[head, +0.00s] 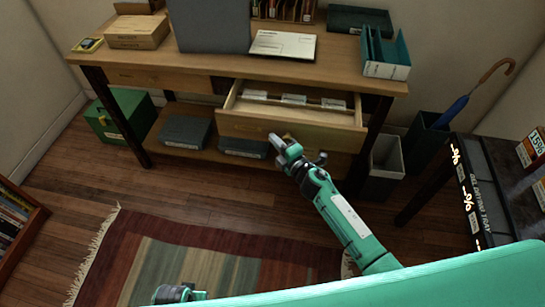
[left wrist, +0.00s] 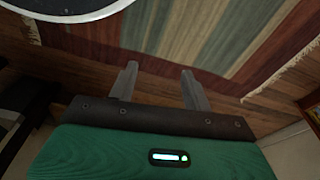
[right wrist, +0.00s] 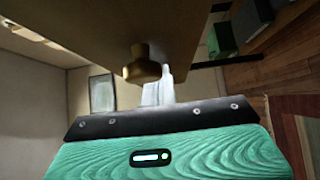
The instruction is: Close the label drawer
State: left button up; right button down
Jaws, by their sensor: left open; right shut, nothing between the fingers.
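The label drawer (head: 245,122) stands pulled out from the wooden desk in the head view, with white label cards and dividers inside. In the right wrist view its wooden front (right wrist: 110,25) fills the upper part, with a round brass knob (right wrist: 142,68). My right gripper (head: 277,142) is shut and empty at the drawer front, its fingertips (right wrist: 158,88) close beside the knob; I cannot tell whether they touch. My left gripper (head: 182,293) is low over the rug, far from the drawer. In the left wrist view its fingers (left wrist: 160,85) are apart with nothing between them.
Grey boxes (head: 186,132) lie on the lower shelf. A bin (head: 386,155) and umbrella stand (head: 425,140) are at the right. The rug (head: 200,260) is clear.

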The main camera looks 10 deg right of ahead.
aim_at(285, 101)
jog(key=w+d+b, duration=0.1)
jog(key=w, duration=0.2)
jog(key=w+d+b, duration=0.1)
jog(key=w, duration=0.3)
jog(key=w+d+b, duration=0.1)
jog(key=w, duration=0.3)
jog(key=shift+d+f, duration=0.2)
jog(key=shift+d, duration=0.1)
jog(key=w+d+b, duration=0.1)
jog(key=w, duration=0.1)
jog(key=w+b, duration=0.2)
jog(key=w, duration=0.1)
jog(key=w+d+b, duration=0.1)
jog(key=w, duration=0.2)
jog(key=shift+d+r, duration=0.15)
jog(key=shift+d, duration=0.15)
jog(key=shift+w+d+r+b, duration=0.1)
jog(key=shift+r+b, duration=0.1)
jog(key=shift+b, duration=0.1)
pick_arm(q)
notch_tip(285, 101, up, 16)
jog(key=t, duration=0.2)
jog(key=shift+d+r, duration=0.2)
pick_arm(e)
jog(key=shift+r, duration=0.1)
